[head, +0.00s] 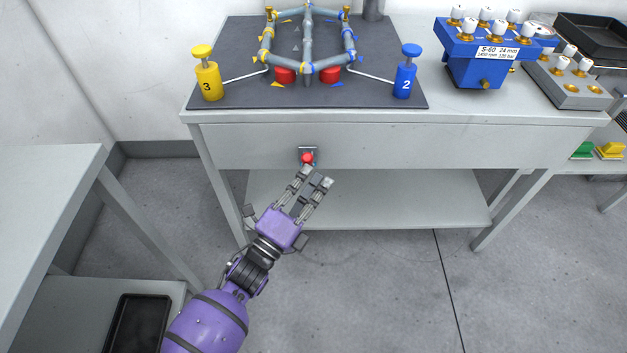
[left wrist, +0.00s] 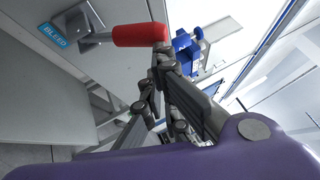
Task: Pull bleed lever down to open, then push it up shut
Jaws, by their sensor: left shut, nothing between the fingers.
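The bleed lever (head: 307,158) is on the front panel of the grey bench. Its red handle sits just beyond my left fingertips in the head view. In the left wrist view the red handle (left wrist: 141,35) sticks out from a metal bracket (left wrist: 84,22) beside a blue BLEED label (left wrist: 54,35). My left gripper (head: 317,176) is shut and empty. In the left wrist view its fingertips (left wrist: 160,62) are close to the handle's free end; I cannot tell whether they touch. My right gripper is in neither view.
On the bench top (head: 345,116) stand a pipe rig on a dark mat (head: 375,52), a yellow cylinder (head: 207,80) marked 3 and a blue one (head: 405,80) marked 2. A lower shelf (head: 380,205) lies under the panel. Another table (head: 45,190) stands at left.

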